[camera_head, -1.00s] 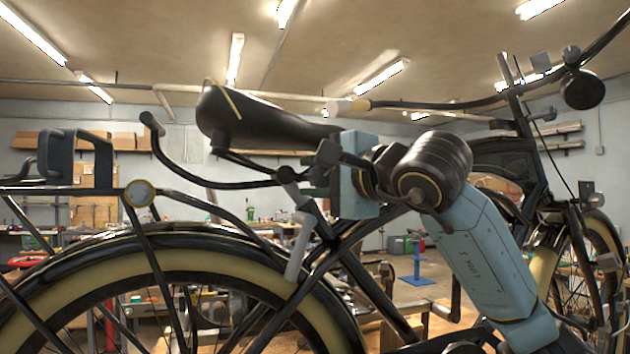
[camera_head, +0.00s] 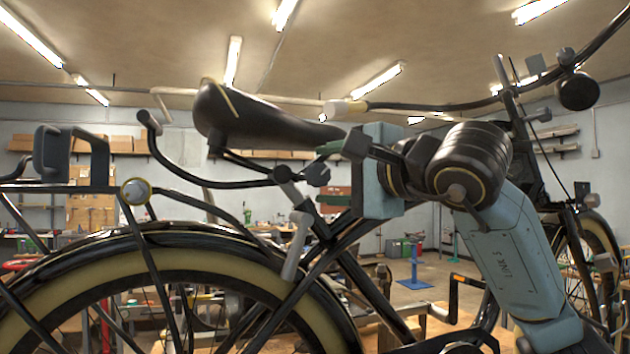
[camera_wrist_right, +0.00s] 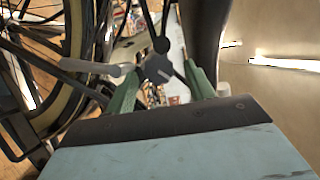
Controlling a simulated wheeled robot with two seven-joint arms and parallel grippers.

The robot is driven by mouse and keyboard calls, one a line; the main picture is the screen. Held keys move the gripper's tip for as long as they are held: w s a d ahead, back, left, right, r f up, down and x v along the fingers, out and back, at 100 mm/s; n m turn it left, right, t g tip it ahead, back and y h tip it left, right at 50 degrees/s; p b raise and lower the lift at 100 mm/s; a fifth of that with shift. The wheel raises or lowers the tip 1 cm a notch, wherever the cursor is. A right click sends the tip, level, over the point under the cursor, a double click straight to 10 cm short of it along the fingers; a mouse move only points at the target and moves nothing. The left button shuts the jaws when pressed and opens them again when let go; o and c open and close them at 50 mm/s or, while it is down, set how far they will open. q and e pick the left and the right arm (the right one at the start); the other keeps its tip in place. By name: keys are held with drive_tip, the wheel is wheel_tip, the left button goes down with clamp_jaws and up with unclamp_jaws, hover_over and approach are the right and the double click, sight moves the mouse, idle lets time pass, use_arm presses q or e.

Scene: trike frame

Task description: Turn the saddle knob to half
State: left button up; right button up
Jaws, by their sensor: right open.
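In the right wrist view the knob (camera_wrist_right: 157,69) shows in the gap between the two green fingers. My right gripper (camera_head: 328,172) comes in from the right, open, with its fingertips just to the right of the knob. The fingers (camera_wrist_right: 163,84) look apart from the knob, with nothing held. How far the knob is turned cannot be told. My left gripper is not in view.
A pale grey lever (camera_head: 297,245) hangs below the clamp, close to the gripper. The rear wheel (camera_head: 180,262) and the dark frame tubes lie below. The handlebar (camera_head: 440,106) runs above my right arm. Free air lies left of the knob, under the curved bar.

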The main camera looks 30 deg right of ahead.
drive_tip(key=s+d+b, duration=0.1)
drive_tip(key=s, duration=0.8)
drive_tip(key=shift+d, duration=0.2)
